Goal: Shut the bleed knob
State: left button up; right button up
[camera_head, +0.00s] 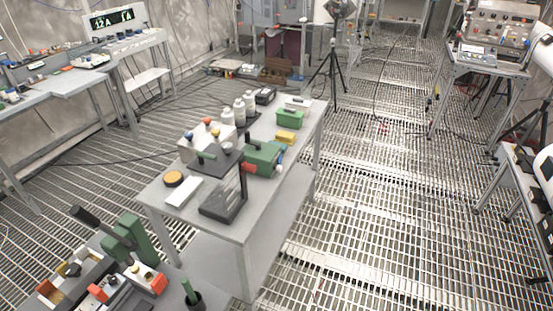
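I cannot tell for certain which part is the bleed knob. A green unit with a black lever (122,236) stands on a bench at the lower left, close to white and orange-red parts. Neither of my grippers is visible.
A black stand (226,192), white bottles (239,109) and a yellow block (285,137) also occupy the central table. Benches line the left wall, and equipment tables stand at right. A tripod (333,70) stands behind. Open grating floor (385,215) lies right of the central table.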

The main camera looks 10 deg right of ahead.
aim_at(278, 168)
jog(key=i+l+u, duration=0.15)
jog(key=u, duration=0.25)
jog(key=i+l+u, duration=0.1)
jog(key=l+u, duration=0.45)
jog(key=u, duration=0.2)
jog(key=i+l+u, duration=0.1)
jog(key=l+u, duration=0.3)
jog(key=j, duration=0.1)
